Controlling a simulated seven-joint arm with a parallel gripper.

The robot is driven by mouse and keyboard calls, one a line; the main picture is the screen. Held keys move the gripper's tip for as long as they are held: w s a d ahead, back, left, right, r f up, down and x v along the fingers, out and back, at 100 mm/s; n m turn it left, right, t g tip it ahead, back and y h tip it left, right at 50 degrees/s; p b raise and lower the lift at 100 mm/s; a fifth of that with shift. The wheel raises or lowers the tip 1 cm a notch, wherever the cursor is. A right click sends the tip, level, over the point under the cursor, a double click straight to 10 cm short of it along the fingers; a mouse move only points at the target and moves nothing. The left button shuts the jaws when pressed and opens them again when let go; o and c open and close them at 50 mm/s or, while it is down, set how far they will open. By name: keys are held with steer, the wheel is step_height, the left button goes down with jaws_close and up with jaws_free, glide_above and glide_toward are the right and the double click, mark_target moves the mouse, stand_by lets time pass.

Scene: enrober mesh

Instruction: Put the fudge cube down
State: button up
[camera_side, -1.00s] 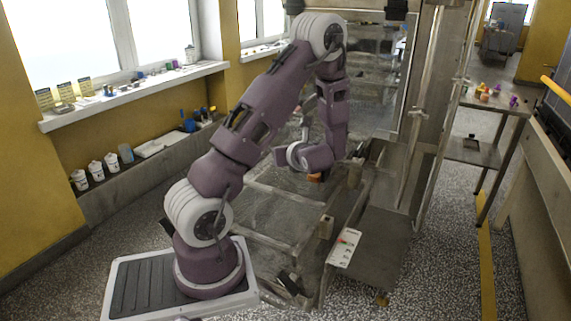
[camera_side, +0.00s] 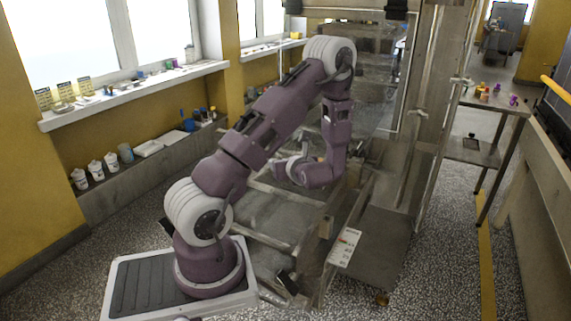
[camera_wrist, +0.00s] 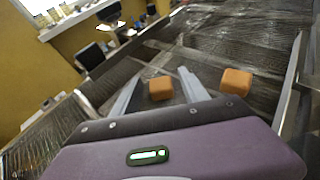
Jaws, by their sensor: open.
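Two orange-brown fudge cubes lie on the wire mesh belt (camera_wrist: 215,42) in the wrist view. One fudge cube (camera_wrist: 160,88) shows between the two grey fingers of my gripper (camera_wrist: 159,75), with a gap on both sides. The other fudge cube (camera_wrist: 236,81) is to the right, outside the right finger. My gripper is open and holds nothing. I cannot tell how far the fingertips are above the mesh. In the side view my own arm hides the fingers and both cubes.
A metal rail (camera_wrist: 290,85) runs along the right of the mesh in the wrist view. In the side view, a steel cabinet (camera_side: 375,245) stands right of the frame, and a side table (camera_side: 495,105) with small coloured items is further right.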

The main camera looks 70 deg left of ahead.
steer(key=v, duration=1.1)
steer(key=shift+d+r, duration=0.35)
steer(key=shift+d, duration=0.1)
steer(key=s+d+r+n+t+h, duration=0.1)
steer(key=s+d+r+n+h, duration=0.3)
steer(key=d+n, duration=0.3)
steer(key=s+d+r+n+h, duration=0.4)
steer(key=d+n, duration=0.4)
steer(key=d, duration=0.4)
steer(key=shift+s+r+n+t+h, duration=0.15)
steer(key=shift+s+n+t+h, duration=0.2)
steer(key=shift+s+h, duration=0.55)
steer(key=shift+o, duration=0.5)
steer(key=d+r+n+t+h, duration=0.2)
steer(key=d+r+t+h, duration=0.1)
steer(key=d, duration=0.4)
steer(key=shift+w+d+r+t+h, duration=0.25)
steer(key=shift+r+t, duration=0.2)
steer(key=shift+r, duration=0.25)
